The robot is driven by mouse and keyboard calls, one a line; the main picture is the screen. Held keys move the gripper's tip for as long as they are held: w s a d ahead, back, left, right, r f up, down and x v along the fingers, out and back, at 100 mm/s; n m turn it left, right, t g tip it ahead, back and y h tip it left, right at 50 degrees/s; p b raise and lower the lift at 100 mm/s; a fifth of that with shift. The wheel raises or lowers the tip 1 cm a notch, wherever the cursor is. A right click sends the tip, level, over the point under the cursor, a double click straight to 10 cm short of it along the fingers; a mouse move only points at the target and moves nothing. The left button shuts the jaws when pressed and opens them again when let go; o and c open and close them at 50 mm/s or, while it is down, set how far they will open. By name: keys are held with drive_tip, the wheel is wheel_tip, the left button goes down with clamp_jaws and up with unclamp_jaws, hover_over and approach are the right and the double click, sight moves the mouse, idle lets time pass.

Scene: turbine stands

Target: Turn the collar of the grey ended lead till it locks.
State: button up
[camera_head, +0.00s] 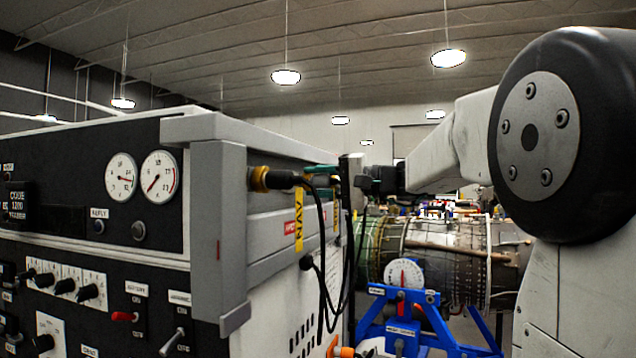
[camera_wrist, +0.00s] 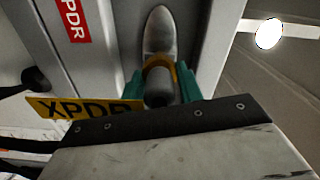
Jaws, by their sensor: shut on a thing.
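In the wrist view, the grey ended lead (camera_wrist: 158,88) is a dark grey cylinder with a gold collar (camera_wrist: 183,80) around it. It points at a rounded grey metal piece (camera_wrist: 160,32) on the panel; whether it is fully seated I cannot tell. My gripper (camera_wrist: 161,84) has teal fingers on both sides of the collar and is shut on it. A yellow XPDR tag (camera_wrist: 85,108) hangs at the left, and a red XPDR label (camera_wrist: 70,20) is on the panel. In the head view, my gripper (camera_head: 322,177) is beside the cart's side wall, and the grasped end is mostly hidden.
In the head view, a gold and black connector (camera_head: 275,179) sticks out of the cart (camera_head: 220,225) nearer to the camera, with a yellow NAV tag (camera_head: 299,220). Black cables (camera_head: 325,285) hang below. An engine (camera_head: 450,255) on a blue stand (camera_head: 425,335) is behind.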

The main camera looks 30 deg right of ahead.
idle(0.4)
drive_tip(key=o, duration=1)
drive_tip(key=v, duration=0.6)
drive_tip(key=shift+s+d, duration=0.55)
drive_tip(key=shift+s, duration=0.2)
drive_tip(key=shift+a, duration=0.1)
